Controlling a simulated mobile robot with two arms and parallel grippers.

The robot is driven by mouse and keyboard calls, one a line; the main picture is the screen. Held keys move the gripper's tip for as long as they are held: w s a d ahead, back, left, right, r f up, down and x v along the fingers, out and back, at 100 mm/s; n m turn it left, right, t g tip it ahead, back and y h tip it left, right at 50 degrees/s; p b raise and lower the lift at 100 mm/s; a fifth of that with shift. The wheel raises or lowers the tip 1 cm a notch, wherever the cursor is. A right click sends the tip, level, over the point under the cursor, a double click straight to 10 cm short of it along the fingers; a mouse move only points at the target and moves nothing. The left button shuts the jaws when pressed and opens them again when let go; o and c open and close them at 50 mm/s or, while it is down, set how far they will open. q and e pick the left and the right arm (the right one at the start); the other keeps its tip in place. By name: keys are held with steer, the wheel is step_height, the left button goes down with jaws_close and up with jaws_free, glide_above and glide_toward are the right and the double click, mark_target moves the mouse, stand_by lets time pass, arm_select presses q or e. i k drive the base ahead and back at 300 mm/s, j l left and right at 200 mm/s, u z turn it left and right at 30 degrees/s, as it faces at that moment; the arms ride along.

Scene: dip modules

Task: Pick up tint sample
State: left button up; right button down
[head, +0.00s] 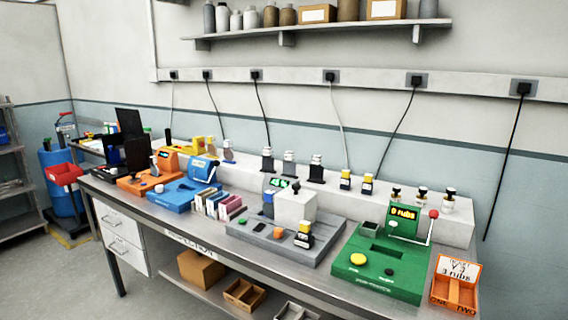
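Neither gripper shows in the head view. No item carries a readable tint sample label, so I cannot tell which one it is. A row of coloured cards or slides (218,205) stands left of the grey module. Several dark-topped stamps or bottles (422,195) stand on the ledge at the right.
A green module (375,278) with a "0 nubs" display and red-knobbed lever stands at the right. Blue (178,194) and orange (143,184) modules stand left. Floor in front of the bench (170,236) is clear at left.

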mark_target(267, 162)
steer(key=i+j, duration=0.4)
steer(key=j, duration=0.15)
steer(key=i+j, duration=0.8)
steer(key=j, duration=0.25)
